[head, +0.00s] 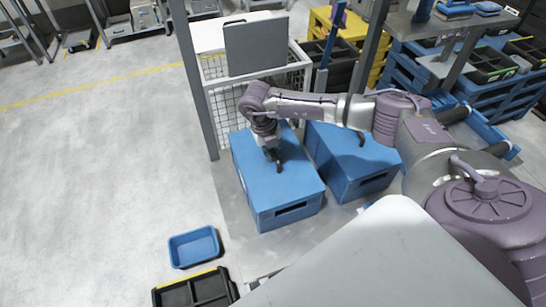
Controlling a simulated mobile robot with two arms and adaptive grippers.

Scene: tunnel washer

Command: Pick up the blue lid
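A blue lid (279,190) forms the flat top of a blue box (290,214) on the grey metal table, left of the picture's centre right. My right arm reaches in from the right, and my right gripper (273,160) points down over the far part of this lid. The dark fingertips are at or just above the lid; contact and finger gap are too small to tell. A second blue box (352,160) with a flat blue top stands to the right, partly behind my arm. My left gripper is not in view.
A white wire cage (225,100) with a grey panel (254,48) stands behind the boxes. A grey post (190,75) rises at the table's left. A small blue tray (194,247) and a black-yellow bin (195,289) are at lower left. The left floor is clear.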

